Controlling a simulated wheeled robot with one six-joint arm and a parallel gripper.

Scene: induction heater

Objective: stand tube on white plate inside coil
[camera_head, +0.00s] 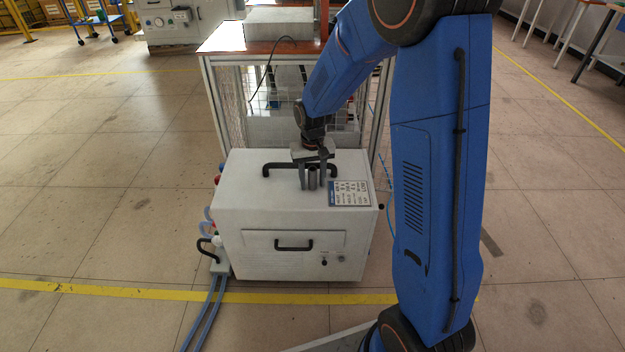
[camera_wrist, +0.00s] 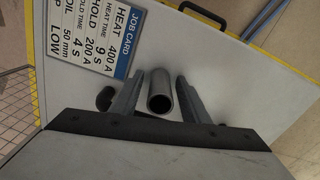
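The tube (camera_head: 313,177), a short grey metal cylinder, stands upright on the flat top of the light-grey heater box. Its open round end shows in the wrist view (camera_wrist: 160,103). My gripper (camera_head: 316,181) points down with one finger on each side of the tube. In the wrist view my gripper (camera_wrist: 160,78) is open, with a gap between each finger and the tube wall. I cannot make out the white plate or the coil in either view.
The heater box (camera_head: 240,200) carries a job card (camera_head: 349,193) right of the tube and a black handle (camera_head: 275,166) close to my gripper. A mesh-sided table (camera_head: 228,48) stands behind, with a grey box (camera_head: 278,24) on top. The left of the box top is clear.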

